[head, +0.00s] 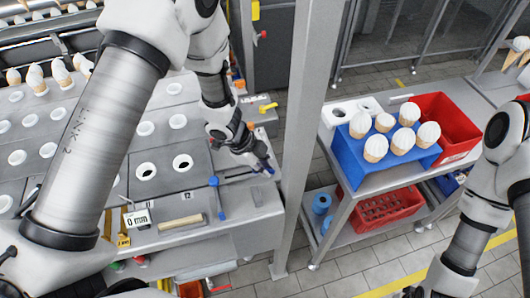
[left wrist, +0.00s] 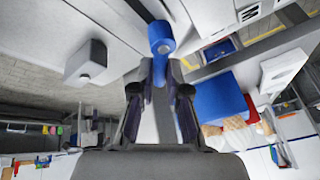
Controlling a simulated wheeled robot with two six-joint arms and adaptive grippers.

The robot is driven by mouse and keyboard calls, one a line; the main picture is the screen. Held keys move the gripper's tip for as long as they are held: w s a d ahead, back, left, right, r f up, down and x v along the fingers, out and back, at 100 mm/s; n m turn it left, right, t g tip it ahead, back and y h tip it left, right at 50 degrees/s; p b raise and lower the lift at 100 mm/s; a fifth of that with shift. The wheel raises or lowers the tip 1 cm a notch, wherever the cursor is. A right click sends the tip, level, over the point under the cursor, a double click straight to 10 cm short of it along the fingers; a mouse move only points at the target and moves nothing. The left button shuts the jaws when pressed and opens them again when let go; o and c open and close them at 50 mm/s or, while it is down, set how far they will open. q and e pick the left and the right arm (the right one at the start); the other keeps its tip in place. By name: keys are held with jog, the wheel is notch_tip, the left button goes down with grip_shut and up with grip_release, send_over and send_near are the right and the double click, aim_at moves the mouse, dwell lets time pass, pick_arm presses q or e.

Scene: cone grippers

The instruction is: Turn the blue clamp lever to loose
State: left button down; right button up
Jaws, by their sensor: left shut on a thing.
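My left gripper (head: 259,157) reaches down at the right end of the grey machine top in the head view. A small blue part, the blue clamp lever (head: 268,168), shows at its fingertips. In the left wrist view, the lever's round blue end (left wrist: 160,38) stands just beyond the two dark fingers (left wrist: 162,90), which are shut on the lever. The fingers hide part of it, and I cannot read its exact angle. My right arm comes in at the right of the head view, but its gripper is out of the frame.
A blue-headed tool (head: 214,182) and a display reading 0 mm (head: 137,219) are at the machine's front. A grey post (head: 303,130) stands close right of my left gripper. Beyond it, a cart carries a blue cone holder (head: 350,155) and a red crate (head: 455,125).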

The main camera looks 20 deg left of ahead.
pick_arm(q)
jog(key=m+p, duration=0.1)
jog(key=m+g+p, duration=0.1)
jog(key=p, duration=0.1)
jog(key=s+m+p, duration=0.1)
jog(key=p, duration=0.1)
jog(key=shift+a+r+m+g, duration=0.15)
jog(key=shift+r+m+g, duration=0.15)
jog(key=shift+m, duration=0.1)
jog(key=shift+a+f+m, duration=0.1)
jog(key=shift+f+m, duration=0.05)
jog(key=shift+m, duration=0.25)
jog(key=shift+s+a+f+m+g+p, duration=0.1)
jog(key=shift+s+f+m+g+p, duration=0.1)
jog(key=shift+m+g+p, duration=0.5)
jog(key=shift+s+a+m+g, duration=0.1)
jog(key=shift+a+m+g, duration=0.1)
jog(key=shift+m, duration=0.55)
jog(key=shift+s+a+m+g, duration=0.1)
jog(key=shift+m+g, duration=0.1)
jog(key=shift+m, duration=0.55)
jog(key=c, duration=1.2)
grip_release()
